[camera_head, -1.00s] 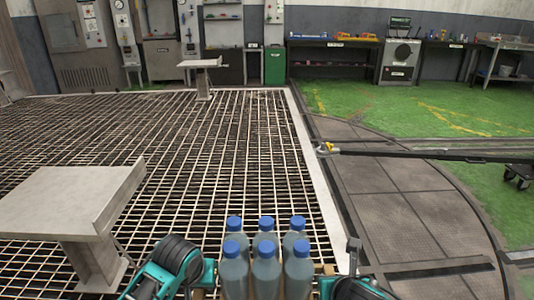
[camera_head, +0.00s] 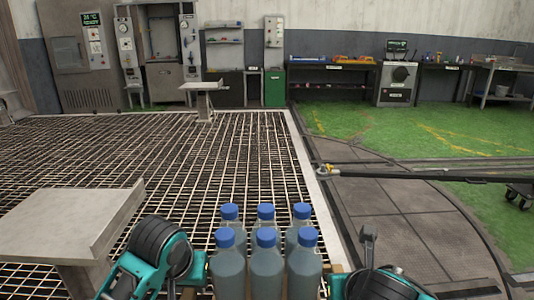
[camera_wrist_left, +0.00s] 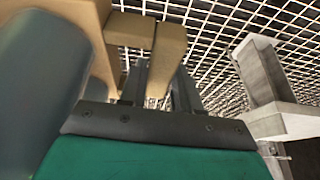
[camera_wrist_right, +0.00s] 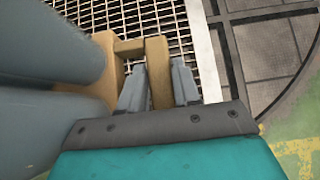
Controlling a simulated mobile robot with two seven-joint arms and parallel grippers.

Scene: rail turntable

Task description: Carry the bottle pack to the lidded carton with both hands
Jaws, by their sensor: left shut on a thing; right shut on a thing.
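The bottle pack (camera_head: 266,270) is several clear bottles with blue caps, upright at the bottom middle of the head view. Its tan carrier has a handle on each side. My left gripper (camera_wrist_left: 160,85) is shut on the left tan handle (camera_wrist_left: 170,48), seen in the left wrist view. My right gripper (camera_wrist_right: 158,88) is shut on the right tan handle (camera_wrist_right: 157,60), seen in the right wrist view. The pack is held between both arms in front of me. I cannot make out the lidded carton in any view.
A grey pedestal table (camera_head: 60,220) stands close on the left, and a smaller one (camera_head: 204,88) farther ahead. The floor grating (camera_head: 240,160) is open ahead. A dark rail (camera_head: 430,177) crosses at right.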

